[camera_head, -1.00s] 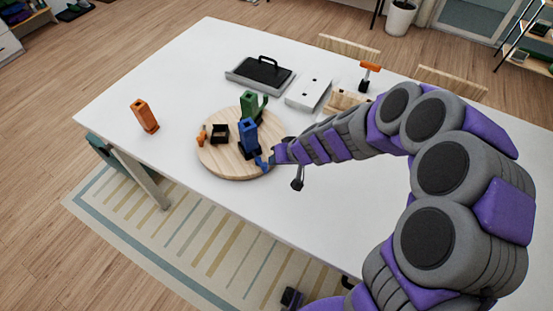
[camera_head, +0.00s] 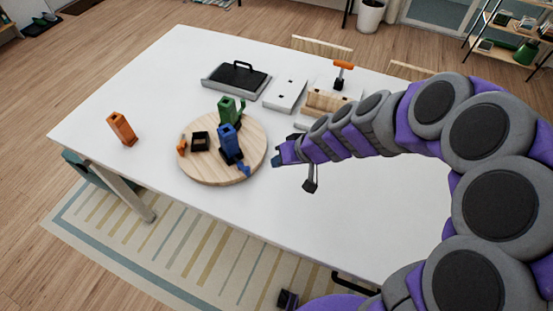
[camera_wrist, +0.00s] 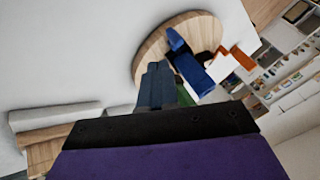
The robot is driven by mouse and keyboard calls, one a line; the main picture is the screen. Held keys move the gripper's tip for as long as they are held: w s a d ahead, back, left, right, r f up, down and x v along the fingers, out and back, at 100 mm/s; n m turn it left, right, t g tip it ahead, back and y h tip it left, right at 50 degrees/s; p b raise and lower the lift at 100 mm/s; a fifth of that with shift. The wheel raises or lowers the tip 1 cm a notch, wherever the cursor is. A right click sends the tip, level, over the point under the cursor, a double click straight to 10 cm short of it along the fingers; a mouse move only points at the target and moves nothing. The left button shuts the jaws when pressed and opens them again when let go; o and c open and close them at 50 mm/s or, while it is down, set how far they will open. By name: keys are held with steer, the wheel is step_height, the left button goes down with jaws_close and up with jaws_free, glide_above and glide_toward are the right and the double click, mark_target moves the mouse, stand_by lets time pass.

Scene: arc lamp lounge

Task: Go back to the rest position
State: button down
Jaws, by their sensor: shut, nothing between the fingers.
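My gripper (camera_head: 276,160) is above the white table, just right of the round wooden board, and holds nothing. In the wrist view its fingers (camera_wrist: 157,85) are together, with the board beyond them. A blue object (camera_head: 229,143) and a green object (camera_head: 229,112) stand upright on the board (camera_head: 208,176). A small black open box (camera_head: 200,141) and a small orange piece (camera_head: 182,144) are on its left part. The blue object also shows in the wrist view (camera_wrist: 188,62). My gripper is apart from all of them.
An orange block (camera_head: 122,128) stands on the table (camera_head: 110,90) at the left. A grey tray with a black handled piece (camera_head: 238,75), a white flat box (camera_head: 286,95) and a wooden block with an orange-handled tool (camera_head: 343,66) stand at the back. The front of the table is clear.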

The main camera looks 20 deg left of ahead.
steer(key=s+d+r+m+g+h, duration=0.1)
steer(key=s+d+r+m+h, duration=0.2)
steer(key=s+d, duration=0.9)
steer(key=s+d+r+m+g+h, duration=0.1)
steer(key=s+d+r+m+h, duration=0.3)
steer(key=s+d, duration=0.8)
steer(key=d+r, duration=0.2)
steer(key=d, duration=0.4)
steer(key=shift+s+d+r+g, duration=0.15)
steer(key=shift+s+r+g, duration=0.1)
steer(key=shift+r+g, duration=0.15)
